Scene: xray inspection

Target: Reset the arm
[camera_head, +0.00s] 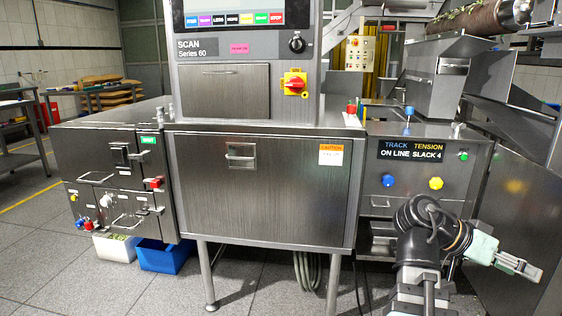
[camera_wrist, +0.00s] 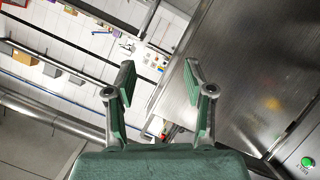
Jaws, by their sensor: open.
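My gripper (camera_head: 526,268) is at the lower right of the head view, at the end of my dark folded arm, pointing right. It is beside the right cabinet, in front of a large grey metal panel, and seems to touch nothing. In the wrist view my gripper (camera_wrist: 158,85) shows two green-padded fingers spread apart with nothing between them.
The scanner cabinet (camera_head: 258,190) fills the middle. The right cabinet (camera_head: 400,158) has a blue knob (camera_head: 388,181) and a yellow knob (camera_head: 436,183). A metal panel (camera_head: 515,205) stands close to my arm. A white bin (camera_head: 115,247) and a blue bin (camera_head: 163,256) sit at left.

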